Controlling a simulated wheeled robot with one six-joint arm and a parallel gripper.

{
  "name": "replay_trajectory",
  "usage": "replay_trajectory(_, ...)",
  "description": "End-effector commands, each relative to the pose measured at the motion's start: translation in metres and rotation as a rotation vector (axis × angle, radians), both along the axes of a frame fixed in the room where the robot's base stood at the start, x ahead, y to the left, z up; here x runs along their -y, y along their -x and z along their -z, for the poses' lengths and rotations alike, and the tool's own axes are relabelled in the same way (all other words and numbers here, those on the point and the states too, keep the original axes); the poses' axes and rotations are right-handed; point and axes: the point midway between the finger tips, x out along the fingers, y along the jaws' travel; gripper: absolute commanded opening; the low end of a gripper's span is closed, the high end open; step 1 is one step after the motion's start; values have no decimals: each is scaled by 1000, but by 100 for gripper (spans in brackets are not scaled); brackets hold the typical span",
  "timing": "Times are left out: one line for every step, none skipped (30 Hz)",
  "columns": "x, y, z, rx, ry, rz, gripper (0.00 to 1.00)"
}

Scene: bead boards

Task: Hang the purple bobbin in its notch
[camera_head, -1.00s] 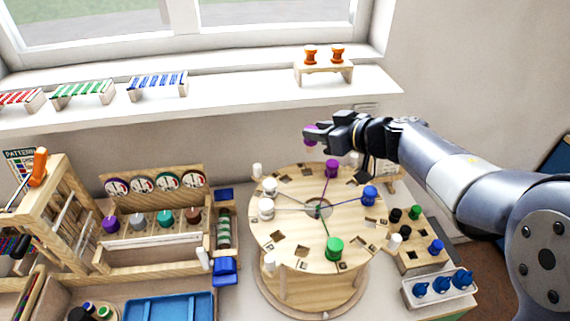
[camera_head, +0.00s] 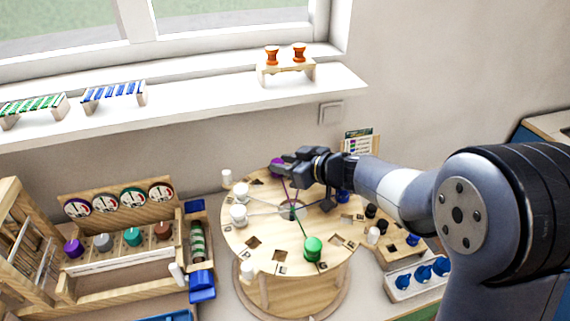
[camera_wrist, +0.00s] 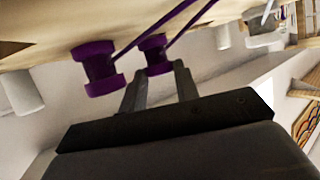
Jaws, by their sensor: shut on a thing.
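A purple bobbin (camera_wrist: 155,53) sits between the fingertips of my gripper (camera_wrist: 160,80) in the wrist view, with a purple cord running up from it. In the head view my gripper (camera_head: 286,168) reaches from the right to the back rim of the round wooden board (camera_head: 262,224), and a purple bobbin (camera_head: 277,166) shows at its tip. A second purple bobbin (camera_wrist: 98,68) hangs at the board's edge to the left in the wrist view, also with a cord. Whether the held bobbin touches a notch cannot be told; my gripper covers that part of the rim.
A green bobbin (camera_head: 313,248), white bobbins (camera_head: 239,214) and a partly covered blue bobbin (camera_head: 343,195) are on the round board. A bead rack (camera_head: 130,237) stands left, a peg block (camera_head: 400,250) right. A windowsill (camera_head: 200,110) runs behind.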

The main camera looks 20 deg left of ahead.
Motion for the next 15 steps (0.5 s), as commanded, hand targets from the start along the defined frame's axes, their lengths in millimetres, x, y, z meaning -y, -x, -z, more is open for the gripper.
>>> replay_trajectory(0,0,0,0,0,0,7)
replay_trajectory(0,0,0,0,0,0,7)
replay_trajectory(0,0,1,0,0,0,7)
replay_trajectory(0,0,2,0,0,0,7)
replay_trajectory(0,0,3,0,0,0,7)
replay_trajectory(0,0,4,0,1,-1,7)
replay_trajectory(0,0,5,-1,1,-1,7)
replay_trajectory(0,0,7,-1,1,-1,7)
replay_trajectory(0,0,8,-2,2,-1,7)
replay_trajectory(0,0,10,-3,1,0,7)
replay_trajectory(0,0,11,-4,2,0,7)
replay_trajectory(0,1,13,-4,3,-1,7)
replay_trajectory(0,1,15,-5,4,-1,7)
replay_trajectory(1,1,16,-5,6,-1,7)
replay_trajectory(1,1,18,-6,7,-2,7)
